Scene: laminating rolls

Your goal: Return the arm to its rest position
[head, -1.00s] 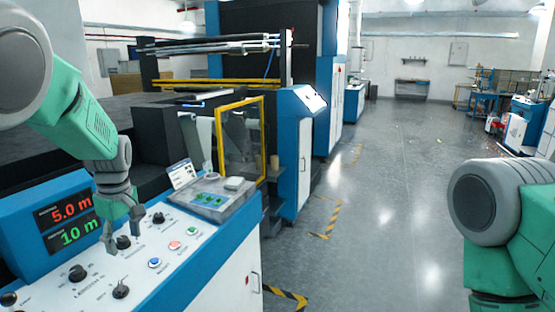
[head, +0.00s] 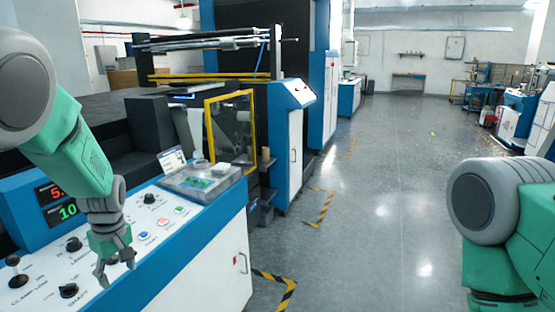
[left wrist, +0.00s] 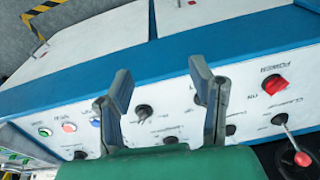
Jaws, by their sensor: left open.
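My left gripper (head: 115,272) is open and empty above the white control panel (head: 205,218) in the head view. In the left wrist view its two fingers (left wrist: 160,92) stand apart over the panel, with a dark knob showing between them. I cannot tell from the views whether a fingertip touches the panel. My left arm comes in from the left edge and hangs down over the console. My right arm shows only as an upper part at the right edge; its gripper is out of view.
The panel carries dark knobs, coloured buttons (head: 163,222), a red power switch (left wrist: 275,84) and a red-tipped lever (left wrist: 280,120). A digital display (head: 62,203) stands behind the gripper. A yellow-framed guard (head: 208,130) is beyond. The grey floor (head: 370,200) to the right is clear.

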